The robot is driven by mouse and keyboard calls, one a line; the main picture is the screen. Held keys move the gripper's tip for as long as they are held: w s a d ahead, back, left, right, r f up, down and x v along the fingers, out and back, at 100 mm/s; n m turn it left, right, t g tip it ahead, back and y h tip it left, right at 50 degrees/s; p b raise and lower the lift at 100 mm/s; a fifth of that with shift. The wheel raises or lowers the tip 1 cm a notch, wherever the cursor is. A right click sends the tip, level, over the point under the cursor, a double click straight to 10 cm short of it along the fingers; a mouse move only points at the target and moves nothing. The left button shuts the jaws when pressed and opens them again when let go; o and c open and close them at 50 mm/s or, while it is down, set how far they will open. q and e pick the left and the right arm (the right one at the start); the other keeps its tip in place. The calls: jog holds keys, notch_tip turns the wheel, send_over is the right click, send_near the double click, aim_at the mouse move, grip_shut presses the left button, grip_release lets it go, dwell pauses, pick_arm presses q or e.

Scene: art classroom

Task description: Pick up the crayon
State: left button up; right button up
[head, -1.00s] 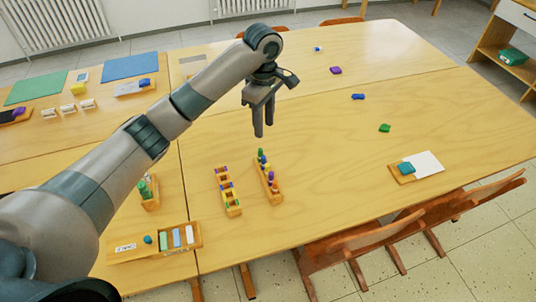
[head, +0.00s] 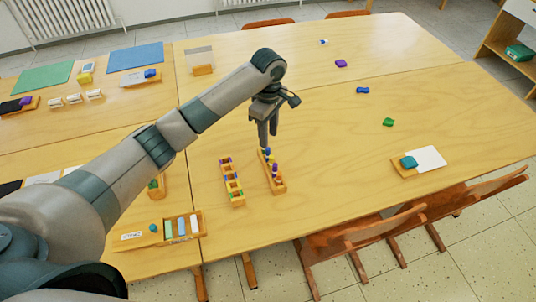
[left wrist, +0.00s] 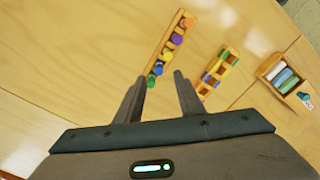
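No single crayon can be made out for certain. A narrow wooden rack (head: 279,188) holds several small upright coloured pieces, purple, orange, blue and green; it also shows in the left wrist view (left wrist: 165,49). Beside it on the left, a second wooden rack (head: 238,201) holds several pieces with coloured bands, also in the left wrist view (left wrist: 217,72). My left gripper (head: 268,143) points down at the far end of the first rack. Its fingers are apart and empty in the left wrist view (left wrist: 158,92), with the rack's blue and green end just beyond them. My right gripper is out of view.
A wooden chalk box (head: 202,222) stands at the front left. A wooden tray (head: 401,172) with a teal piece and white paper lies at the right. Blue (head: 362,90), green (head: 388,122) and purple (head: 341,63) pieces lie scattered.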

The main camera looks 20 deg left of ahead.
aim_at(268, 148)
pick_arm(q)
jog(key=shift+f, duration=2.05)
jog(key=shift+p, duration=0.35)
jog(key=shift+f, duration=0.3)
jog(key=shift+w+a+f+p, duration=0.1)
jog(key=shift+f+p, duration=0.3)
jog(key=shift+f, duration=0.75)
jog(key=shift+w+f+p, duration=0.1)
jog(key=shift+f+p, duration=0.3)
jog(key=shift+f, duration=0.75)
jog(key=shift+c, duration=0.7)
grip_shut()
